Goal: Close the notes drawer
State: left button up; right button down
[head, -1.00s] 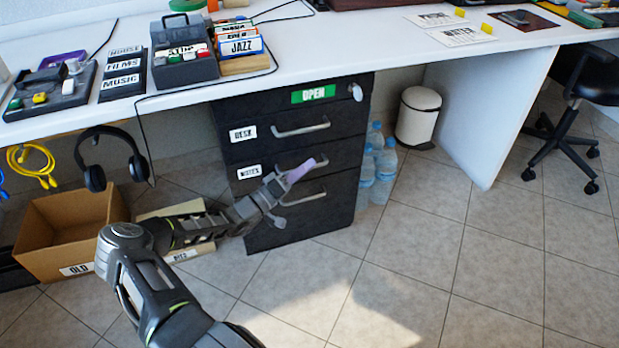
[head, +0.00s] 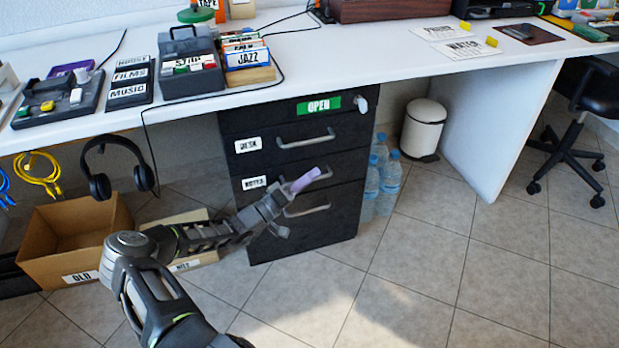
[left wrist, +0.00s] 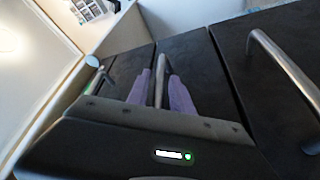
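The notes drawer (head: 340,168) is the middle front of the black cabinet, with a white NOTES label (head: 254,182) at its left. Its front looks nearly in line with the others; from this angle I cannot tell a small gap. My left gripper (head: 305,179) is in front of this drawer. The fingers hide most of this handle in the head view. My right gripper is not in view.
Another drawer (head: 345,130) is above and a bottom drawer (head: 335,222) below, each with a handle. Water bottles (head: 388,182) and a white bin (head: 424,130) stand right of the cabinet. A cardboard box (head: 65,225) is at left. The floor in front is clear.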

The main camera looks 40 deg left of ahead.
pick_arm(q)
jog(key=shift+s+a+f, duration=0.1)
jog(key=p+v, duration=0.2)
jog(key=v, duration=0.5)
jog(key=shift+s, duration=0.3)
dwell(0.3)
